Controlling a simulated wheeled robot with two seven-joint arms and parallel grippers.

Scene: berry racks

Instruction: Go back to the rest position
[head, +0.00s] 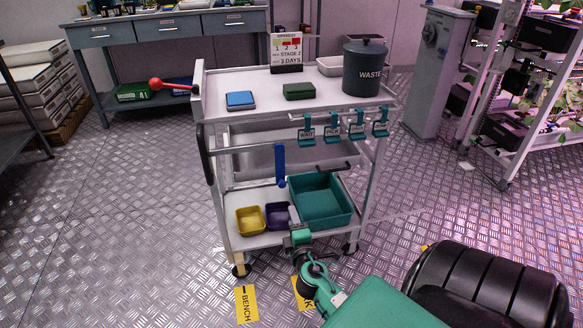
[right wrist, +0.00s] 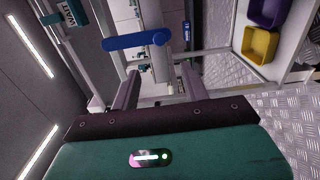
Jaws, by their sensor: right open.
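My right arm comes in from the bottom right of the head view. Its green gripper (head: 298,222) is low in front of the cart (head: 340,82), close to the teal bin on the lower shelf. In the right wrist view the two dark fingers (right wrist: 160,85) stand apart with nothing held between them. A blue handle (head: 280,165) hangs at the cart's front; it also shows beyond the fingers in the right wrist view (right wrist: 137,41). My left gripper is not in view.
The lower shelf holds a teal bin (head: 322,203), a yellow bin (head: 250,220) and a purple bin (head: 278,216). Several teal tags hang from the cart rail. A waste bucket (head: 363,72) stands on top. A red ball-ended lever (head: 156,84) sticks out left. Open floor (head: 130,200) lies left of the cart.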

